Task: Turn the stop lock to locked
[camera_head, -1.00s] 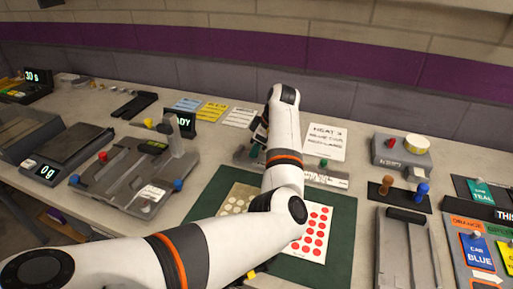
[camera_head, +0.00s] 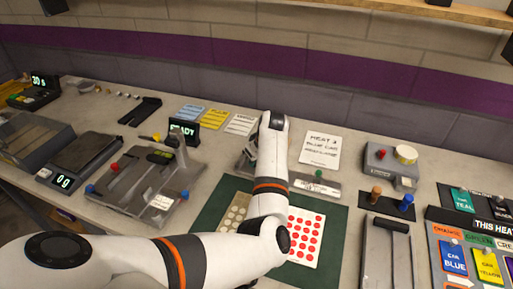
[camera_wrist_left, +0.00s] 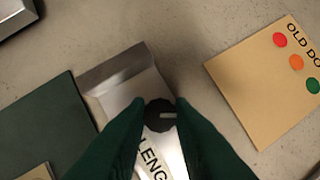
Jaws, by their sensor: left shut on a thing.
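In the head view my left forearm hides the knob and most of the gripper. The bar's right part shows there (camera_head: 325,188), with a green knob (camera_head: 318,174) near it. My right gripper is not in view.
A dark green mat (camera_head: 335,235) with a red-dotted sheet (camera_head: 306,240) lies in front of the bar. A white "HEAT" card (camera_head: 320,148) lies behind it. A tan card with coloured dots (camera_wrist_left: 255,95) lies right of the bar in the wrist view. A grey fixture (camera_head: 145,185) stands left.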

